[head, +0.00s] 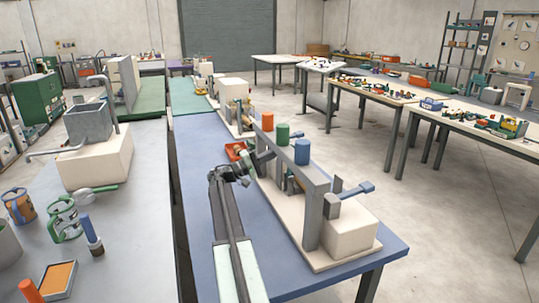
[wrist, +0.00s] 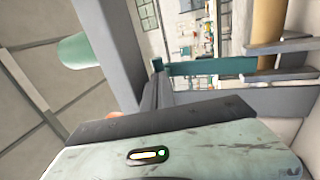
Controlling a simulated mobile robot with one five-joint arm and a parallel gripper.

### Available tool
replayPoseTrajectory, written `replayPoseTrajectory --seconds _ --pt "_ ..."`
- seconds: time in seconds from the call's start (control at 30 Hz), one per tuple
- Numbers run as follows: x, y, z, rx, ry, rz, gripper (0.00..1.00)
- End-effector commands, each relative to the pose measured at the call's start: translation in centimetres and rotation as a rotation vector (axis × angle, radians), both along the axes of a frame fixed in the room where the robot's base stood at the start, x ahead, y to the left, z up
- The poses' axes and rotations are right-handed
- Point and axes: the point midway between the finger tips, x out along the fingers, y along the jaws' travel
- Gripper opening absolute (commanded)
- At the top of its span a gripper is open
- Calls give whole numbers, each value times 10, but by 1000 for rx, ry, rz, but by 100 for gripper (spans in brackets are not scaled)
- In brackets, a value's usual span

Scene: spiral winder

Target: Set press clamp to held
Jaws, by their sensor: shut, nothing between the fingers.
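A bench machine stands on the blue table, with a grey frame (head: 318,185) carrying orange (head: 267,121), green (head: 282,131) and blue (head: 302,150) cylinders. A blue-ended lever (head: 357,190) sticks out at its near right. I cannot tell which part is the press clamp or how it is set. My gripper (head: 266,157) is at the left side of the frame, shut and empty. In the wrist view, my gripper's dark fingers (wrist: 156,88) point between grey bars. A teal bar (wrist: 205,67) lies just beyond them and to the right; I cannot tell whether they touch.
A grey bench (head: 125,215) at left holds mugs and a pale block machine (head: 95,160). Tables with small parts (head: 375,90) stand at right; the floor (head: 430,220) between is clear.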

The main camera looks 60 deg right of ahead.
Motion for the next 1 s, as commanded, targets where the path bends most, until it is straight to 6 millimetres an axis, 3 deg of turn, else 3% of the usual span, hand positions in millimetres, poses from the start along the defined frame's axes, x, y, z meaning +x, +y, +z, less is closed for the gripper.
replayPoseTrajectory --seconds 0.23,0.43,0.73,0.87,1.0 --pt "-1 -1 1 0 0 0 0" --pt "-10 -14 9 0 -1 1 0" --pt "-9 -12 7 0 0 2 0" --pt "-3 -1 4 0 0 3 0" --pt "11 24 -3 0 0 5 0"
